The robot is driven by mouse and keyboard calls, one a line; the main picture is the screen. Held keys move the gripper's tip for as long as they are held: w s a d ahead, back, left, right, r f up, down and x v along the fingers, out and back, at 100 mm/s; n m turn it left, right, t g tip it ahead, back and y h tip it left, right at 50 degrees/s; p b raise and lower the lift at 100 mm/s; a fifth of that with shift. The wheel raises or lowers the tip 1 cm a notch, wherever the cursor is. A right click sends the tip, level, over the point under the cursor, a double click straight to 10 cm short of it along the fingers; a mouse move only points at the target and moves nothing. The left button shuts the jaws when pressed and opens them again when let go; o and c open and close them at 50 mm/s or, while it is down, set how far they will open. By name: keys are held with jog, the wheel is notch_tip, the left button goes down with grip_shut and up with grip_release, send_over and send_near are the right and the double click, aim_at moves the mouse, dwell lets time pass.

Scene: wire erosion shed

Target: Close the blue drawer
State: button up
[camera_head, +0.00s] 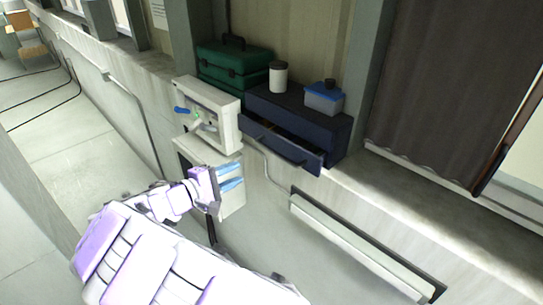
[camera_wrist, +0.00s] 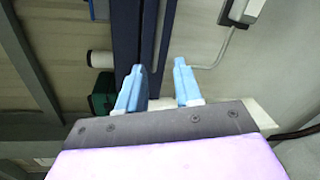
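A dark blue drawer unit (camera_head: 310,116) stands on the ledge. Its drawer (camera_head: 283,150) is pulled out toward the room, with a gap showing behind its front and a handle on the front face. My gripper (camera_head: 231,177) is lower and to the left of the drawer front, apart from it, with its light blue fingers pointing right. In the wrist view the two fingers of my gripper (camera_wrist: 158,84) stand apart with nothing seen between them. Dark blue drawer surfaces (camera_wrist: 126,40) run vertically beyond the fingertips there.
A white jar (camera_head: 278,77) and a blue-lidded container (camera_head: 324,100) stand on the unit. A green toolbox (camera_head: 232,65) is behind to the left. A white box-shaped device (camera_head: 208,115) sits close left of the drawer. A wall-mounted rail (camera_head: 355,246) lies lower right.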

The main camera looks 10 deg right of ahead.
aim_at(275, 153)
jog(key=w+d+m, duration=0.1)
jog(key=w+d, duration=0.1)
jog(key=d, duration=0.2)
jog(key=w+d+f+m, duration=0.1)
jog(key=w+d, duration=0.2)
jog(key=d, duration=0.2)
jog(key=w+d+f+m+p, duration=0.1)
jog(key=w+d, duration=0.2)
jog(key=d, duration=0.1)
jog(key=shift+w+d+m, duration=0.2)
jog(key=shift+d+m, duration=0.1)
jog(key=shift+m, duration=0.1)
jog(key=shift+w+d+f, duration=0.1)
jog(key=shift+w, duration=0.1)
jog(key=shift+w+f, duration=0.1)
jog(key=shift+w, duration=0.1)
